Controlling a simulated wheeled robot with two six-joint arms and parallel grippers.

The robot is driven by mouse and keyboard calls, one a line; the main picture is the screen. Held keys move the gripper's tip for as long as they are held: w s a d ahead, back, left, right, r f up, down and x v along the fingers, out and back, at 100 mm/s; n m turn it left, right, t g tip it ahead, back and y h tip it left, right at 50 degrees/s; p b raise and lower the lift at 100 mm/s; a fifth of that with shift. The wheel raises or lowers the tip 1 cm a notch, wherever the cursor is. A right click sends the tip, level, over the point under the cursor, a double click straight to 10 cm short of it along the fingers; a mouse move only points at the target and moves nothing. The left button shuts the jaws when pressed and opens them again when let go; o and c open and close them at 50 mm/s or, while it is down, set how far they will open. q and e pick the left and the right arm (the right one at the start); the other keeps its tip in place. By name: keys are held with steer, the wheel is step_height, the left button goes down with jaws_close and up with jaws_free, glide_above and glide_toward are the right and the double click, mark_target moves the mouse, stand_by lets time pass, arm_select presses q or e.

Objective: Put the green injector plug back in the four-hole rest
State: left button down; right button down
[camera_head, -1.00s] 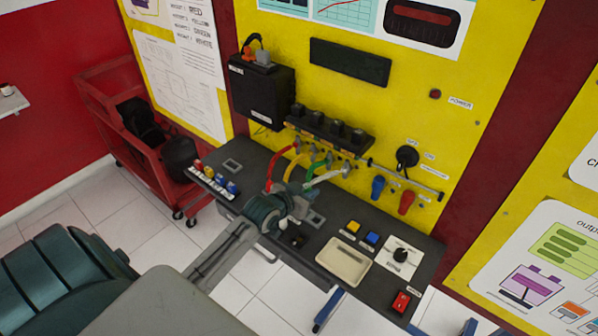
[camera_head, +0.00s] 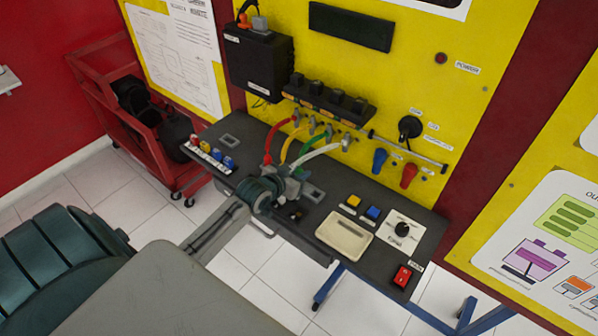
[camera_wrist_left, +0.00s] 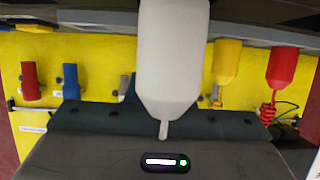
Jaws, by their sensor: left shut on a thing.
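My left gripper (camera_head: 288,186) is low over the front of the dark bench top, near the lower ends of the red, yellow, green and white leads. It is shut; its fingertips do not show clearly. A white plug-shaped piece (camera_wrist_left: 172,55) fills the middle of the left wrist view, much nearer than the yellow plug (camera_wrist_left: 227,62) and red plug (camera_wrist_left: 284,65), and appears to be what I hold. The green lead (camera_head: 311,146) runs down from the panel toward my gripper. Its plug end is hidden. I cannot make out the four-hole rest.
A cream tray (camera_head: 344,236), yellow and blue buttons, a dial plate (camera_head: 402,231) and a red switch (camera_head: 402,276) lie to the right. Small coloured pieces (camera_head: 213,153) line the bench's left edge. The black injector rail (camera_head: 328,103) and a blue and red connector (camera_head: 408,175) are on the yellow panel.

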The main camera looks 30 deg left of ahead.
steer(key=shift+d, duration=0.45)
steer(key=shift+r, duration=0.2)
steer(key=shift+a, duration=0.1)
arm_select(q)
steer(key=shift+f, duration=0.2)
arm_select(e)
steer(key=shift+a+f, duration=0.15)
steer(key=shift+a, duration=0.15)
arm_select(q)
steer(key=shift+f, duration=0.3)
arm_select(e)
steer(key=shift+d+f, duration=0.2)
arm_select(q)
steer(key=c, duration=1.6)
jaws_free()
steer(key=shift+o, duration=0.5)
steer(key=shift+s, duration=0.1)
arm_select(e)
steer(key=shift+d, duration=0.2)
